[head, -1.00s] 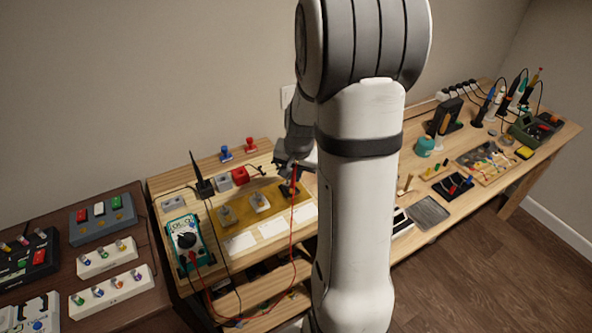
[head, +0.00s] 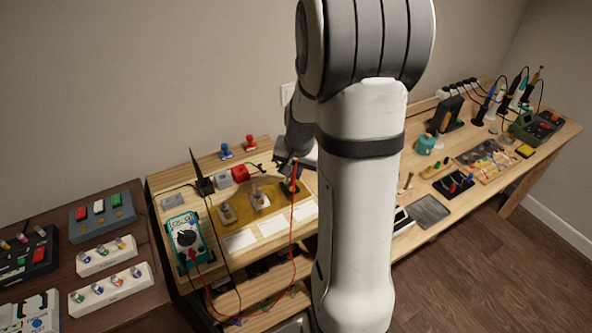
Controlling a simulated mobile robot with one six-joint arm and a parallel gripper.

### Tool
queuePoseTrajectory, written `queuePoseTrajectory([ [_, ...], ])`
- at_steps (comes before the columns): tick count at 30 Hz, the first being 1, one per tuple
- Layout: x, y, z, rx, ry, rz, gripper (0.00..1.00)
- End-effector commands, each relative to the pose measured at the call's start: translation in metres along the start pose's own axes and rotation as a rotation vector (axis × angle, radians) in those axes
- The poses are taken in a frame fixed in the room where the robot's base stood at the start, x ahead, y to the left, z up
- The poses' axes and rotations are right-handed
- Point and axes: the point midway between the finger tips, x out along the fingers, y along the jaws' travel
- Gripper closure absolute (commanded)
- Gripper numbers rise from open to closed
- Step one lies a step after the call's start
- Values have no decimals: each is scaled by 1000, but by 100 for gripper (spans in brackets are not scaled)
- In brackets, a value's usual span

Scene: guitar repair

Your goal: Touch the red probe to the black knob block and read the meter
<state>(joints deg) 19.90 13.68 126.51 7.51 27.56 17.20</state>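The red probe (head: 295,169) stands roughly upright at my gripper (head: 291,167), which appears shut on it. Its red lead hangs down and loops back to the teal meter (head: 187,240). The meter is at the left of the workbench; its display is too small to read. The black knob block (head: 289,187) is the rightmost of three knob blocks on a gold plate, just below my gripper. The probe tip is close to it, but I cannot tell whether they touch. My arm hides the bench to the right.
Two paler knob blocks (head: 260,200) stand left of the black one. A black probe (head: 201,180) stands upright in a holder, its lead running to the meter. White cards (head: 240,240) lie in front.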

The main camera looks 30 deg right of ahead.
Motion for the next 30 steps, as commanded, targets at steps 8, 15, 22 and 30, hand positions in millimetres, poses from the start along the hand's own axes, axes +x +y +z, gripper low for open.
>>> queuePoseTrajectory([
  [8, 0, 0, 0, 1, 0, 0, 100],
  [15, 1, 1, 0, 1, 0, 0, 100],
  [22, 4, 1, 0, 2, 0, 0, 100],
  [30, 7, 2, 1, 2, 0, 0, 100],
])
